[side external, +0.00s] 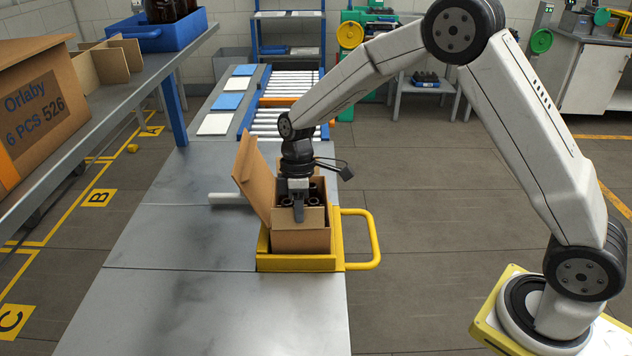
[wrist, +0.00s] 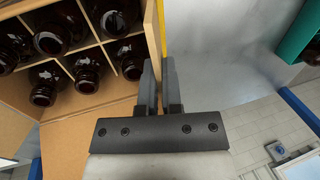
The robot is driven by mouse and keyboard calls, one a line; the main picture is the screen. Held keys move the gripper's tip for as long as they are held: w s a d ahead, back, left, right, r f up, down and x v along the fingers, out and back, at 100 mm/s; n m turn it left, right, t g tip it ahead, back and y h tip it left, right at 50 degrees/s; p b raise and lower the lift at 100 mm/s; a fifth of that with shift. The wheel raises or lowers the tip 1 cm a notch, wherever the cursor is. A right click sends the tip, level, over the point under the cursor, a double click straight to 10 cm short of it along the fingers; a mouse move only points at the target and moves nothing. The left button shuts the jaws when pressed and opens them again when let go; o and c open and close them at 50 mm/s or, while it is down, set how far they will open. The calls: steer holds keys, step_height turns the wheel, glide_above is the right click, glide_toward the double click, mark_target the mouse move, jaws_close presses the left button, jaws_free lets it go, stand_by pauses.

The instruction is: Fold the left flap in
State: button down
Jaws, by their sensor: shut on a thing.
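An open cardboard box (side external: 303,241) stands in a yellow tray (side external: 290,263) on the metal bench. Dark amber bottles (wrist: 52,38) sit in its divider cells. The left flap (side external: 257,178) stands up from the box's left edge, leaning outward to the left. My gripper (side external: 298,213) points down at the box's near side, with one dark finger outside the near panel. In the wrist view my gripper (wrist: 159,92) has its fingers on either side of a cardboard panel edge (wrist: 152,38) and is shut on it. Whether this is the wall or a raised flap is unclear.
A yellow handle (side external: 374,240) sticks out right of the tray. A pale bar (side external: 227,198) lies left of the box. A shelf at left bears a labelled carton (side external: 35,112) and a blue crate (side external: 150,38). The bench in front is clear.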

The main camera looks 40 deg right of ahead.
mark_target(300, 226)
steer(key=g+y, duration=0.2)
steer(key=w+d+f+g+y, duration=0.1)
steer(key=g, duration=0.1)
steer(key=shift+w+d+f+y, duration=0.1)
steer(key=shift+w+d+y, duration=0.1)
steer(key=shift+y, duration=0.2)
steer(key=shift+w+d+f+g+y, duration=0.2)
steer(key=shift+f+g+y, duration=0.15)
steer(key=shift+g+y, duration=0.55)
steer(key=shift+w+d+f+g+y, duration=0.15)
steer(key=shift+f+g+y, duration=0.2)
steer(key=shift+g+y, duration=0.5)
steer(key=shift+g, duration=0.25)
steer(key=c, duration=0.8)
jaws_free()
steer(key=shift+r, duration=0.1)
